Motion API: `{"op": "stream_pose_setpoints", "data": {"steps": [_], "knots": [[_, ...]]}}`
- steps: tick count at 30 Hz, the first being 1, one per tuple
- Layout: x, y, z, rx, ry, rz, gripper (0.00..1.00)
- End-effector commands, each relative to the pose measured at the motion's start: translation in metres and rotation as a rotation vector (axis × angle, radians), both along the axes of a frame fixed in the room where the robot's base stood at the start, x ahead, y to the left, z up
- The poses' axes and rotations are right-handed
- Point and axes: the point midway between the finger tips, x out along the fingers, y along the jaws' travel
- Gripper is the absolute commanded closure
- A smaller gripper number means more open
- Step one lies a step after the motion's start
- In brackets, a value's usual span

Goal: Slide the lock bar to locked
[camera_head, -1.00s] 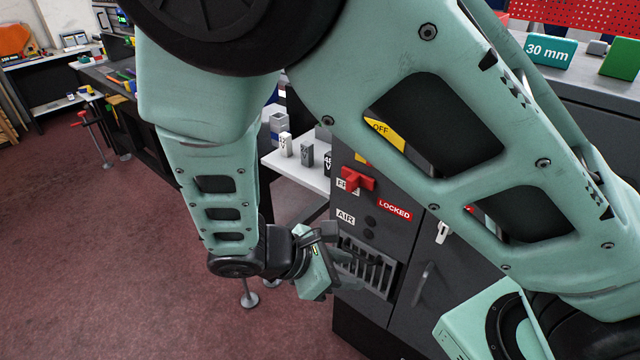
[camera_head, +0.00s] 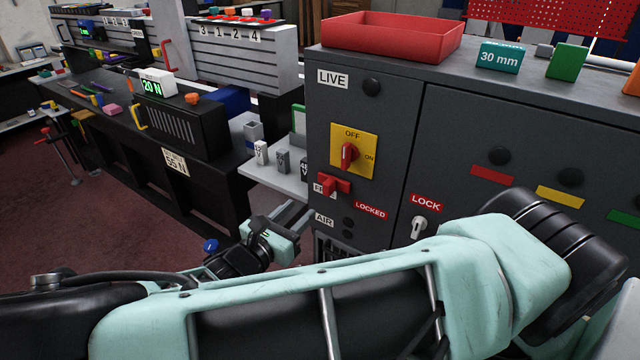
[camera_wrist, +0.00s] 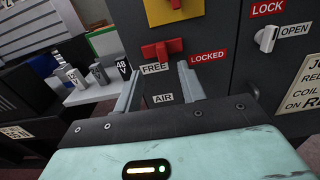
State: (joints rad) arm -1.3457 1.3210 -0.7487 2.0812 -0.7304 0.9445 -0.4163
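The red lock bar (camera_head: 333,187) is a T-shaped handle on the dark cabinet front. It stands at the FREE label (camera_wrist: 155,69), left of the red LOCKED label (camera_head: 370,210). In the wrist view the bar (camera_wrist: 162,50) lies above and beyond my fingertips. My gripper (camera_wrist: 158,82) is open and empty, with its two fingers apart and pointing at the cabinet. In the head view my gripper (camera_head: 298,212) is low and left of the bar, apart from it. The FREE label is partly covered by the bar in the head view.
A yellow OFF/ON switch plate (camera_head: 351,152) with a red knob sits above the bar. A white lock handle (camera_head: 418,227) is at the right. A small shelf with grey blocks (camera_head: 283,160) adjoins the left. A red tray (camera_head: 392,38) stands on top of the cabinet.

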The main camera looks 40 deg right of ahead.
Motion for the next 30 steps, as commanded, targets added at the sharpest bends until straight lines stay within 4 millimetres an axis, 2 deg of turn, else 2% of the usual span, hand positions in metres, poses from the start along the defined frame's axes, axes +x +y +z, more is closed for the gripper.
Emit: {"op": "stream_pose_setpoints", "data": {"steps": [3,9,15,21,29,30], "knots": [[0.008,-0.026,0.003,-0.004,0.001,-0.005,0.6],[0.022,-0.063,0.002,-0.003,0.001,-0.003,0.6],[0.031,-0.089,0.001,-0.001,0.001,-0.002,0.6],[0.035,-0.098,0.0,0.001,-0.001,-0.002,0.6],[0.035,-0.099,-0.001,0.002,0.0,-0.001,0.6],[0.035,-0.099,-0.001,0.002,0.0,-0.001,0.71]]}}
